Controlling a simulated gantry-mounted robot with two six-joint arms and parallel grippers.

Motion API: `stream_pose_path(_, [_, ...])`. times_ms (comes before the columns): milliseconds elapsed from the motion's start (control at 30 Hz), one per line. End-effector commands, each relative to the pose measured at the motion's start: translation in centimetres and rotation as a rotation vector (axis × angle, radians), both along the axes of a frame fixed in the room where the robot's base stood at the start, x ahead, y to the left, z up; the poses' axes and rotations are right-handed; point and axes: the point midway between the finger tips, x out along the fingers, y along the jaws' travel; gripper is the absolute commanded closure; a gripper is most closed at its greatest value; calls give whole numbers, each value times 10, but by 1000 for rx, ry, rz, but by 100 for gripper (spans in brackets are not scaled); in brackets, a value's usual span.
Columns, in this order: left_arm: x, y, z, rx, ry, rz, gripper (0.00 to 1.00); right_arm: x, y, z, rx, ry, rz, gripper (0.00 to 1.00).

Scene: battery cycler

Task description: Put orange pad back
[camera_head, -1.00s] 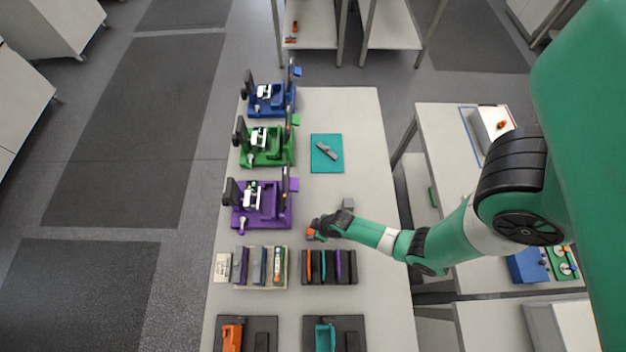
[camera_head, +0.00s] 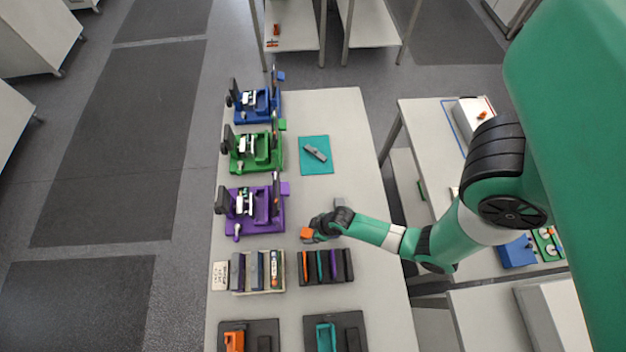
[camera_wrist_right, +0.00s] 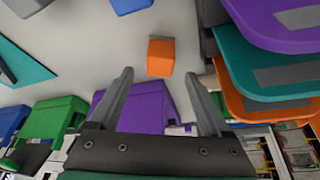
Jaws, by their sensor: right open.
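My right gripper (camera_head: 316,228) is above the table, between the purple cycler fixture (camera_head: 252,212) and the black pad rack (camera_head: 325,280). Its two fingers (camera_wrist_right: 160,100) are spread with nothing between them in the right wrist view. An orange pad (camera_wrist_right: 270,103) stands in the rack beside a teal pad (camera_wrist_right: 265,65) and a purple pad (camera_wrist_right: 285,18), to the right of the fingers. The orange pad also shows in the head view (camera_head: 304,266). A small orange block (camera_wrist_right: 160,58) is beyond the fingertips, apart from them; it also shows beside the gripper (camera_head: 306,233). My left gripper is not in view.
Green (camera_head: 254,153) and blue (camera_head: 256,105) fixtures line the table's left side. A second rack (camera_head: 258,290) stands left of the black one. A teal mat (camera_head: 315,168) holds a grey tool. Trays are at the near edge. The table's right side is largely clear.

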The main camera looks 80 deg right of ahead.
Motion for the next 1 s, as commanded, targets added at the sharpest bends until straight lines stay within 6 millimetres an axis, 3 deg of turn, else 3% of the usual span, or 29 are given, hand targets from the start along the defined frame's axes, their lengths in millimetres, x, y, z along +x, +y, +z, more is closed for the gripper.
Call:
stream_pose_path(33, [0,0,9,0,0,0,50,-6,1,17,0,-1,-1,18])
stream_pose_path(200, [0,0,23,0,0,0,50,-19,4,53,1,0,-2,18])
stream_pose_path(300, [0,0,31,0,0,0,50,-25,5,64,1,1,-2,18])
stream_pose_path(767, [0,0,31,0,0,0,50,-27,6,66,0,0,-1,18])
stream_pose_path(867, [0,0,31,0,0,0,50,-13,1,74,-12,-27,3,18])
stream_pose_path(967, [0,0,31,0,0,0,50,33,-13,103,-53,-126,18,18])
stream_pose_path(1000, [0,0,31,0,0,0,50,61,-20,124,-78,-189,28,18])
